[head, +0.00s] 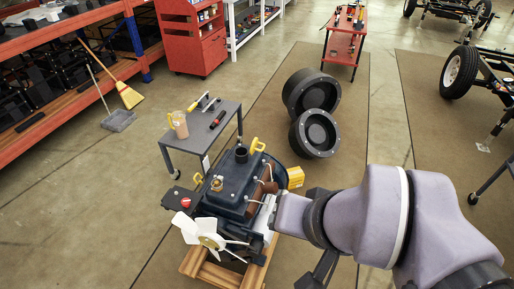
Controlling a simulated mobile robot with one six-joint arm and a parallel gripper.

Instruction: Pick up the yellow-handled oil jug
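The oil jug (180,124) is a tan, translucent container with a yellow handle on its left side. It stands upright at the left end of a small grey cart (205,135). My arm reaches in from the lower right. My gripper (277,214) is at its end, in front of the engine's right side, well to the right of and nearer than the jug. The fingertips are not clear to see, so I cannot tell their opening or whether they touch the engine.
A dark blue engine (228,190) with a white fan (207,240) rests on a wooden pallet (222,272) between my arm and the cart. Several tools, including a red-handled one (217,119), share the cart top. A broom (128,95) and dustpan (118,120) stand left. Floor left of the cart is clear.

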